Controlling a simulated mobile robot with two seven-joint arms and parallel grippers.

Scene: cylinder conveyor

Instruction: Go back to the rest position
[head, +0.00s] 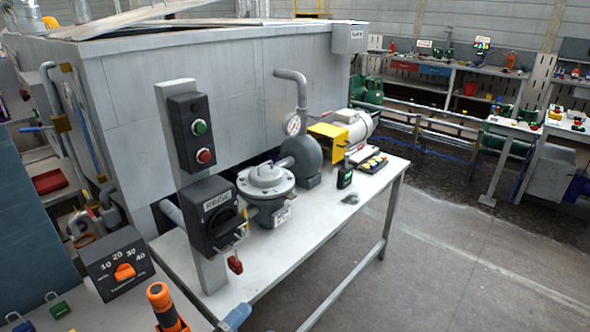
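Neither of my grippers shows in the head view, and no arm of mine can be made out. A white workbench (330,222) runs along a large grey metal enclosure (225,85). On the bench stand a grey round valve-like unit (266,185), a grey pump with a gauge (303,155) and a motor with a yellow guard (345,130). A post at the bench's near end carries a box with a green and a red button (192,133) and a black rotary switch box (213,215). No cylinder on a conveyor can be made out.
A dial box with an orange knob (119,264) and an orange-and-black object (163,304) are at the lower left, near small coloured padlocks (57,305). Grey floor (450,260) lies open at the right. Benches with tools (450,70) and railings stand behind.

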